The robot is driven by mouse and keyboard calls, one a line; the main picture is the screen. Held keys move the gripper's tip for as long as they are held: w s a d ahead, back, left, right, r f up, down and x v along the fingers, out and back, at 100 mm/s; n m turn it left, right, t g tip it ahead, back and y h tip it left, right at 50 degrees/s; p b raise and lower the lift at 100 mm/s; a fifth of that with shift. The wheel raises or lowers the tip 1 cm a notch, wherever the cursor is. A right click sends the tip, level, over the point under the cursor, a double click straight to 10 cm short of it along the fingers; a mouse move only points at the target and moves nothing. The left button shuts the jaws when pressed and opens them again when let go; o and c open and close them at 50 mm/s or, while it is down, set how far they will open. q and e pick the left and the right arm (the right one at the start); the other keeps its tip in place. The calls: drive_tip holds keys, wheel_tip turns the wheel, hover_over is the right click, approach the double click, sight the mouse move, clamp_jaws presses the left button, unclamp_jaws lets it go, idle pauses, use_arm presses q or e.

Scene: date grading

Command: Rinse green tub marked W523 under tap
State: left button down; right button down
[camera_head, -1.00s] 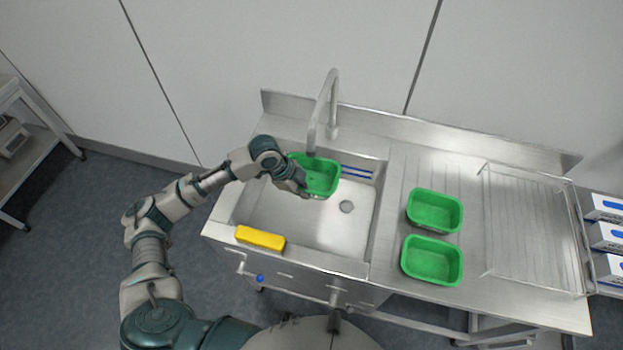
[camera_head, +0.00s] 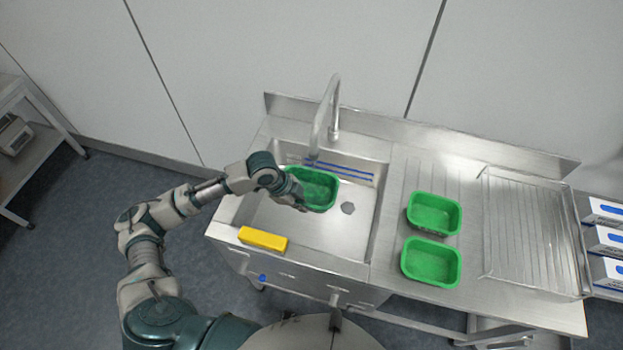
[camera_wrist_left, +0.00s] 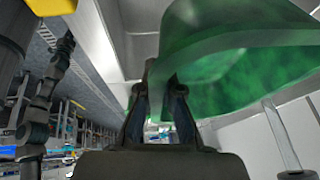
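A green tub (camera_head: 318,197) hangs in the left part of the steel sink basin (camera_head: 325,229), just in front of and below the tap's spout (camera_head: 316,146). My left gripper (camera_head: 301,203) holds it by its left side. In the left wrist view the two fingers (camera_wrist_left: 160,100) are closed on the rim of the tub (camera_wrist_left: 235,60). I cannot clearly make out water running from the tap. No W523 mark is readable on the tub. My right gripper is not in view.
A yellow block (camera_head: 263,239) lies on the sink's front edge. Two more green tubs (camera_head: 433,214) (camera_head: 431,262) stand on the drainer right of the basin.

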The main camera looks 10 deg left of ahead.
use_arm(q)
drive_tip(key=s+p, duration=0.4)
drive_tip(key=s, duration=0.6)
drive_tip(key=shift+a, duration=0.2)
